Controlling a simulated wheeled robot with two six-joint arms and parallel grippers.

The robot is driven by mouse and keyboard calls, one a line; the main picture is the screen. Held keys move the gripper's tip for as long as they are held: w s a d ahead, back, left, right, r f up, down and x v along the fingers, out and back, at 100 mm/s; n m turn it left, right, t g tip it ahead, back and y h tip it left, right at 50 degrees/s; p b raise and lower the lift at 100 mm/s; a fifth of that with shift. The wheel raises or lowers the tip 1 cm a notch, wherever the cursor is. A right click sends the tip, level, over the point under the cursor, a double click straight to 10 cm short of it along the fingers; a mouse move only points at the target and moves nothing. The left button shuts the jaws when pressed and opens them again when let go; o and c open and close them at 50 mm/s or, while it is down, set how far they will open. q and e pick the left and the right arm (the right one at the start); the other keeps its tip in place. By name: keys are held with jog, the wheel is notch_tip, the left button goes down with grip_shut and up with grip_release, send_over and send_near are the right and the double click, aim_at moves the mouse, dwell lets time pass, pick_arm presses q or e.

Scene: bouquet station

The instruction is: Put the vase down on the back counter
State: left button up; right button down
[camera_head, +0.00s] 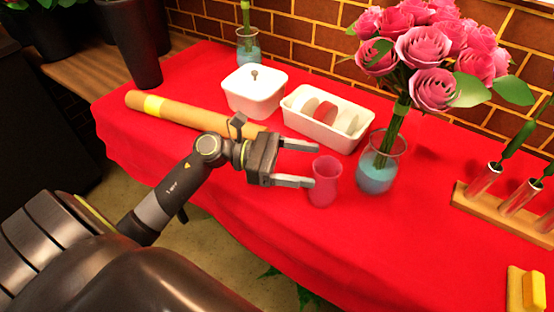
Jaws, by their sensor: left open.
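A small translucent pink vase (325,181) stands upright on the red-covered counter (420,240), near its front edge. My left gripper (313,163) is open and empty, with its two fingers pointing right toward the pink vase. The fingertips are at its left side; I cannot tell whether they touch it. A clear glass vase (378,178) with blue water and pink roses (430,50) stands just right of it. Another glass vase (248,50) with blue water and a green stem stands at the back against the brick wall. My right gripper is not in view.
A brown paper roll (180,112), a white lidded box (253,92) and a white divided tray (326,120) lie behind my gripper. A wooden rack (500,210) with tubes and a yellow object (526,288) are at right. A dark tall vase (130,45) is at upper left.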

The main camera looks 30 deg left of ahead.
pick_arm(q)
jog(key=shift+b+v, duration=0.35)
jog(key=shift+v, duration=2.35)
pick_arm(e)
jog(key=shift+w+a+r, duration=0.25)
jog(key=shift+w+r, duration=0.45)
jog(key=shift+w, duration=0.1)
